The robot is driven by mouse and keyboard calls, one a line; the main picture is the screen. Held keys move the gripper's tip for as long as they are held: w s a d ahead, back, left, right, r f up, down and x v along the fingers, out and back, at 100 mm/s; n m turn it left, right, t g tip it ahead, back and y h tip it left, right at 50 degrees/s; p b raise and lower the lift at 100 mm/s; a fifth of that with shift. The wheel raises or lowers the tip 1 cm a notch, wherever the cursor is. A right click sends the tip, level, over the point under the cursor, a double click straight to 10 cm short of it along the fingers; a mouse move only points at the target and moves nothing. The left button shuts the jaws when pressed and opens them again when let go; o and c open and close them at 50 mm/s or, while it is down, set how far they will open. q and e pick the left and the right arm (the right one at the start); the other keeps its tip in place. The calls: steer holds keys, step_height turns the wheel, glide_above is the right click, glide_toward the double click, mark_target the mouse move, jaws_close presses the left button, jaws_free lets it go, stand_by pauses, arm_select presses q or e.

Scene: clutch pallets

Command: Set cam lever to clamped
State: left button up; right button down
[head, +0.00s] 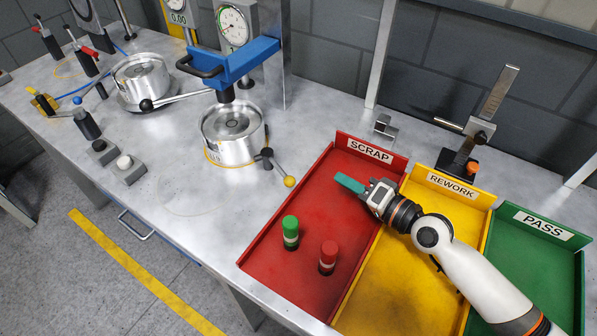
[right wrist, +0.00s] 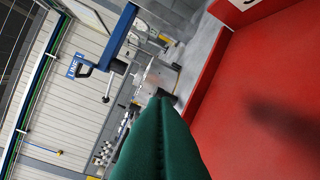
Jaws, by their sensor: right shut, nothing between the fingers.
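A lever with a yellow ball knob (head: 289,181) sticks out to the lower right from a black pivot (head: 264,157) on the side of a round metal fixture (head: 233,136). I take this as the cam lever; whether it is clamped I cannot tell. Another lever with a black ball knob (head: 147,104) lies between this fixture and a second round metal part (head: 141,80). My right gripper (head: 347,183) has teal fingers, shut and empty, over the red SCRAP tray, right of the yellow knob and apart from it. Its fingers fill the lower middle of the right wrist view (right wrist: 158,105). My left gripper is out of view.
The red SCRAP tray (head: 290,262) holds a green-topped and a red-topped cylinder (head: 328,257). The yellow REWORK tray (head: 375,290) and green PASS tray (head: 530,270) lie to its right. A blue press head (head: 235,62) overhangs the fixture.

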steer(key=shift+s+r, duration=0.15)
steer(key=shift+s, duration=0.05)
steer(key=p+x, duration=0.2)
steer(key=x, duration=0.8)
steer(key=shift+s+a+f+p, duration=0.25)
steer(key=shift+a+f+p, duration=0.1)
steer(key=shift+a, duration=0.15)
steer(key=shift+s+a+f+p, duration=0.2)
steer(key=shift+a+f+p, duration=0.1)
steer(key=shift+a, duration=0.2)
steer(key=shift+s+a+f, duration=0.3)
steer(key=shift+s+a, duration=0.2)
steer(key=shift+a, duration=0.05)
steer(key=shift+f, duration=0.1)
steer(key=shift+w, duration=0.1)
